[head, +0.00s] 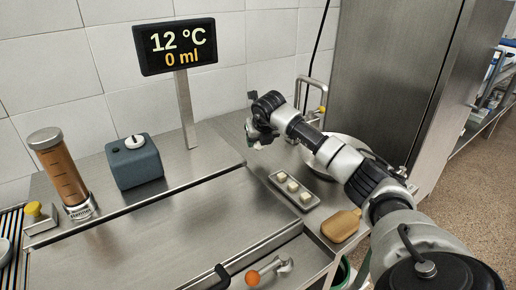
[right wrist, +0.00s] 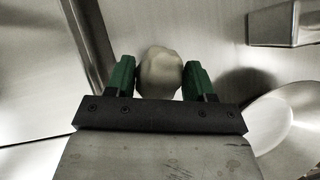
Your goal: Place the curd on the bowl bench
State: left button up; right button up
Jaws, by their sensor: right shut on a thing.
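My right gripper (head: 256,137) reaches in from the right over the back of the steel bench. In the right wrist view its green fingers (right wrist: 160,80) are shut on a round, pale, lumpy piece, the curd (right wrist: 160,72). The curd is largely hidden in the head view. A steel bowl (head: 345,142) stands on the bench behind my right arm, which hides part of it. Its rim also shows at the right of the right wrist view (right wrist: 284,125). The steel bench top (head: 312,212) lies around the bowl. My left gripper is not in view.
A small tray with several pale cubes (head: 276,177) and a tan paddle-shaped thing (head: 341,226) lie near my right arm. A display (head: 177,45) reads 12 °C and 0 ml. A blue-grey box (head: 135,163) and a brown-filled cylinder (head: 63,172) stand left.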

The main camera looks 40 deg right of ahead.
aim_at(257, 159)
jog(key=shift+w+f, duration=0.35)
jog(key=shift+w, duration=0.2)
notch_tip(257, 159, down, 4)
jog(key=shift+r, duration=0.1)
jog(key=shift+f, duration=0.2)
jog(key=o, duration=0.9)
jog(key=shift+o, duration=0.2)
